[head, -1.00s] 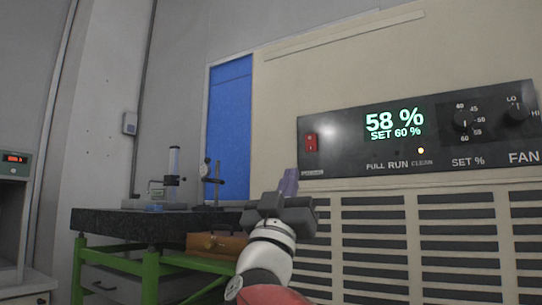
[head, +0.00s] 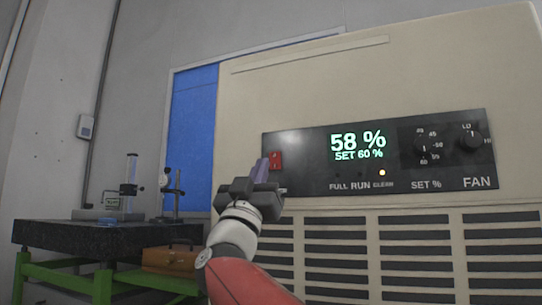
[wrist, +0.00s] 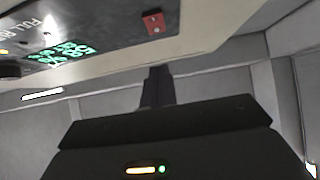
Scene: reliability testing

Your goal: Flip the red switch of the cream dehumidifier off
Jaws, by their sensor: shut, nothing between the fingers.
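The cream dehumidifier (head: 440,80) fills the right of the head view. Its black control panel (head: 310,150) has a lit display reading 58 % and SET 60 %. The red switch (head: 276,160) is at the panel's left end; it also shows in the wrist view (wrist: 153,23). Which way its rocker is tipped is too small to tell. My gripper (head: 260,170) is shut and empty, its fingertips just left of the switch in the head view. In the wrist view the fingertips (wrist: 157,72) are below the switch in the picture, with a visible gap.
The panel also carries a SET % knob (head: 427,146) and a FAN knob (head: 470,140). Vent slats (head: 410,235) lie below it.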

